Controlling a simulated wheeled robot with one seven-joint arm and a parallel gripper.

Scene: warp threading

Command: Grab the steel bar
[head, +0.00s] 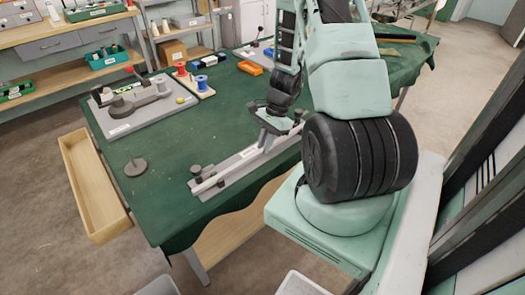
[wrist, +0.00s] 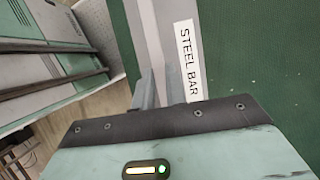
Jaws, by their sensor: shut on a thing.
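The steel bar (head: 226,174) is a long pale bar lying along a grey base plate (head: 238,177) at the near edge of the green table. In the wrist view the bar (wrist: 151,38) runs up the picture beside a white label reading STEEL BAR (wrist: 189,62). My gripper (head: 268,139) is over the right part of the plate, pointing down. Its fingers (wrist: 160,90) are shut on the bar, one on each side. The bar still appears to lie along the plate; I cannot tell whether it is lifted.
A dark knob stands at the plate's left end. A grey board (head: 140,108) with a metal fixture and a block with coloured spools (head: 202,84) lie farther back. A round grey weight (head: 136,167) stands at left. An open wooden drawer (head: 92,190) juts out left. Mid-table is clear.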

